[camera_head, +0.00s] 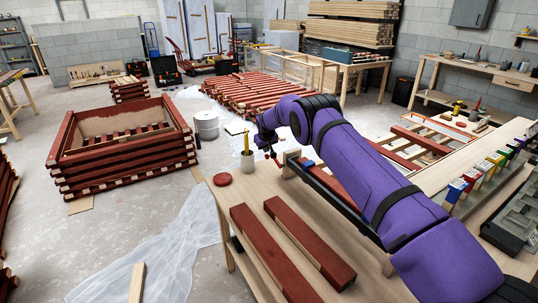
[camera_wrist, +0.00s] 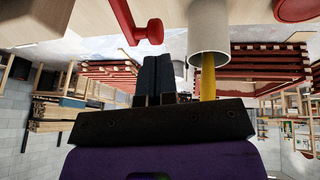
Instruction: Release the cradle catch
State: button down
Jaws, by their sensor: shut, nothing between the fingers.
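My gripper (camera_wrist: 160,60) is shut and empty; its two dark fingers lie together in the wrist view. A red lever with a round knob (camera_wrist: 152,32), likely the cradle catch, shows just beyond the fingertips, slightly left of them. I cannot tell whether they touch. The lever's far end runs out of the picture at the top. A dark rail (camera_head: 330,186) runs from near that block, partly hidden by my purple arm.
A pale cup (camera_head: 247,167) with a yellow-handled tool stands close left of my gripper; the cup (camera_wrist: 209,42) is right of the fingers in the wrist view. A red round lid (camera_head: 222,179) and two red battens (camera_head: 272,255) lie on the workbench (camera_head: 250,192).

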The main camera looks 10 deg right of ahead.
jog(key=w+r+v, duration=0.1)
jog(key=w+v, duration=0.1)
jog(key=v, duration=0.9)
jog(key=shift+a, duration=0.3)
jog(key=shift+r, duration=0.15)
jog(key=s+d+r+m, duration=0.1)
jog(key=s+d+r, duration=0.1)
jog(key=s+r, duration=0.6)
jog(key=s+d+r, duration=0.2)
jog(key=s+r, duration=0.1)
jog(key=r, duration=0.9)
jog(key=s+d+r+m, duration=0.1)
jog(key=s+d+r, duration=0.1)
jog(key=s+r, duration=0.5)
jog(key=s+d+r, duration=0.2)
jog(key=s+r, duration=0.3)
jog(key=s, duration=0.5)
jog(key=s+d+r, duration=0.1)
jog(key=s+r, duration=0.1)
jog(key=s, duration=0.7)
jog(key=s+d+r, duration=0.1)
jog(key=s+r, duration=0.1)
jog(key=s, duration=0.8)
jog(key=s+f, duration=0.3)
jog(key=s, duration=0.7)
jog(key=s+f+m, duration=0.1)
jog(key=s+f, duration=0.3)
jog(key=s, duration=0.7)
jog(key=shift+d+y, duration=0.3)
jog(key=shift+d, duration=0.05)
